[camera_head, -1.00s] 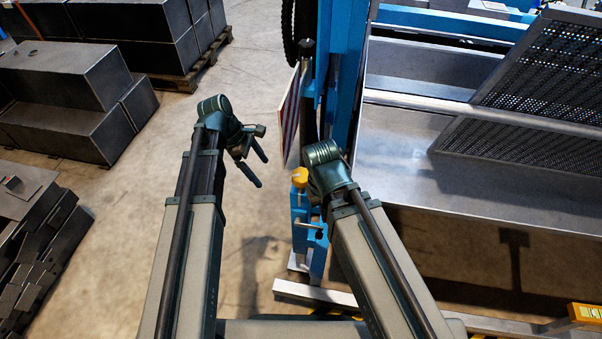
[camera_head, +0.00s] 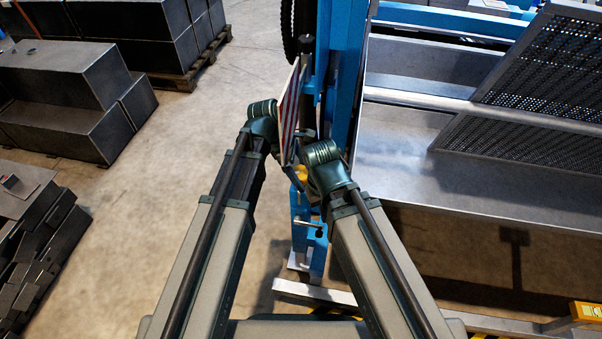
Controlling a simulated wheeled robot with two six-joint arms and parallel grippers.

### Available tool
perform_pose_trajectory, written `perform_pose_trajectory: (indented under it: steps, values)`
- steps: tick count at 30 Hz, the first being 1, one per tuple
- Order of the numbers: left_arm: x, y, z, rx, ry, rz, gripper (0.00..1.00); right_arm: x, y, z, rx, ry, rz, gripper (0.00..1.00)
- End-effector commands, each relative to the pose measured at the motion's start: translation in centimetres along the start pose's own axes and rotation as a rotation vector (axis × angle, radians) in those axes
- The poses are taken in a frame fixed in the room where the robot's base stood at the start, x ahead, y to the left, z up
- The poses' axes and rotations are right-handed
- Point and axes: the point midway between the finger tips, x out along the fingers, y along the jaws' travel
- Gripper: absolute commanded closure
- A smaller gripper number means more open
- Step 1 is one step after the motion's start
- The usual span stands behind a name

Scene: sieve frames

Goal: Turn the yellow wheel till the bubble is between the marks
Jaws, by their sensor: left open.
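The yellow wheel (camera_head: 301,172) sits on top of a blue post, mostly covered by my arms. My left gripper (camera_head: 286,161) is open at the wheel's left side, partly hidden by its own wrist and the striped plate. I cannot tell whether it touches the wheel. A yellow level (camera_head: 587,312) with a small vial lies at the lower right edge. Its bubble is too small to read against the marks. My right arm's wrist is just right of the wheel and hides its gripper.
A red-and-white striped plate (camera_head: 288,112) stands upright right by my left wrist. A blue column (camera_head: 343,75) rises behind the wheel. A grey metal machine bed (camera_head: 430,180) fills the right. Dark blocks (camera_head: 65,75) are stacked at left, with open floor between.

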Motion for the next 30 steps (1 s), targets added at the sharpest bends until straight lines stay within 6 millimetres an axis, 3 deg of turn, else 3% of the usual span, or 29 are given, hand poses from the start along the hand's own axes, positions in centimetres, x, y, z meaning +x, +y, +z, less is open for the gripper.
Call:
perform_pose_trajectory:
  steps: [8, 21, 30]
  values:
    - [0.02, -0.01, 0.01, 0.000, 0.000, 0.000, 0.02, 0.02, 0.00, 0.00, 0.000, 0.000, 0.000, 1.00]
    - [0.01, 0.00, -0.01, 0.000, 0.000, 0.000, 0.81, 0.02, 0.00, 0.00, 0.000, 0.000, 0.000, 1.00]
    - [0.01, 0.09, -0.02, 0.044, 0.000, -0.019, 0.81, 0.01, 0.00, 0.00, 0.000, 0.000, 0.000, 1.00]
